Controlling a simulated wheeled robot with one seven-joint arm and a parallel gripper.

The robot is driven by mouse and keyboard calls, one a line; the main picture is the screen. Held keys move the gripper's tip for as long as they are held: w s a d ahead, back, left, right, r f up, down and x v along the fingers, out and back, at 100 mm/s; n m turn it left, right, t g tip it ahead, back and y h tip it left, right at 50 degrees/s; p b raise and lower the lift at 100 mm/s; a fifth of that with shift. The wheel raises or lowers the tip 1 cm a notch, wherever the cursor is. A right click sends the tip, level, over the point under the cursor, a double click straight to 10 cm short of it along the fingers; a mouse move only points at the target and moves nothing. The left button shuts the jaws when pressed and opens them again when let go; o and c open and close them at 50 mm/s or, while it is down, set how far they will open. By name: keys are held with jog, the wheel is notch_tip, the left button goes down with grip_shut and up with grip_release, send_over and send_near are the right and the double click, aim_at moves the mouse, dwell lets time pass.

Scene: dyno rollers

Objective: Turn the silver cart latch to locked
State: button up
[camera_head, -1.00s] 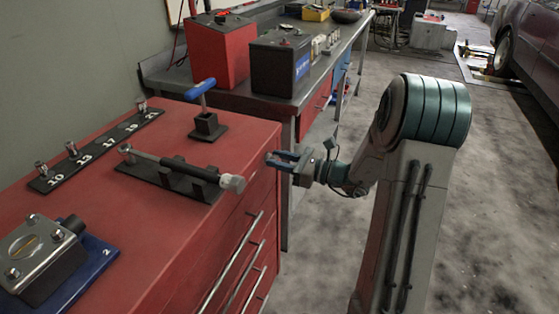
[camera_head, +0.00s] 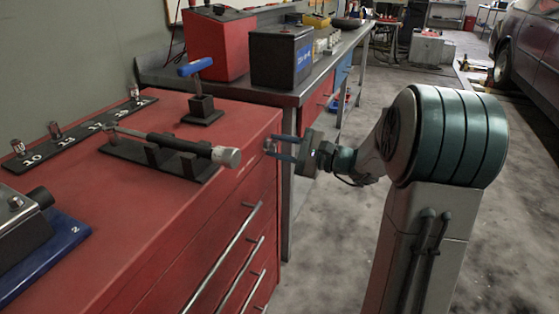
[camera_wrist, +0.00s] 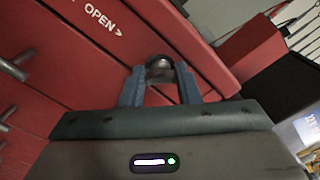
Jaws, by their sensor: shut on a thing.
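The silver cart latch (camera_wrist: 160,68) is a small rounded metal knob on the red cart's face. In the wrist view it sits between the two blue-grey fingertips of my gripper (camera_wrist: 160,84), which is shut on it. In the head view my gripper (camera_head: 281,150) reaches the cart's right side near its top edge, and a small bit of the latch (camera_head: 268,146) shows at the fingertips. The white word "OPEN" with an arrow (camera_wrist: 104,20) is printed on the cart face beside the latch. The latch's exact turn angle is hard to tell.
The red cart (camera_head: 110,235) carries a torque wrench (camera_head: 180,145) on a black stand, a blue-handled tool (camera_head: 196,68) and a numbered socket strip (camera_head: 60,145). Drawer handles (camera_head: 230,255) stick out from its side. A workbench (camera_head: 330,65) stands behind.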

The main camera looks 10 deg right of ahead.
jog(key=n+b, duration=0.8)
jog(key=b, duration=0.3)
jog(key=shift+f+b, duration=0.15)
jog(key=shift+b, duration=0.25)
jog(key=shift+n, duration=0.3)
jog(key=o, duration=1)
jog(key=p+v, duration=0.3)
jog(key=v, duration=1.1)
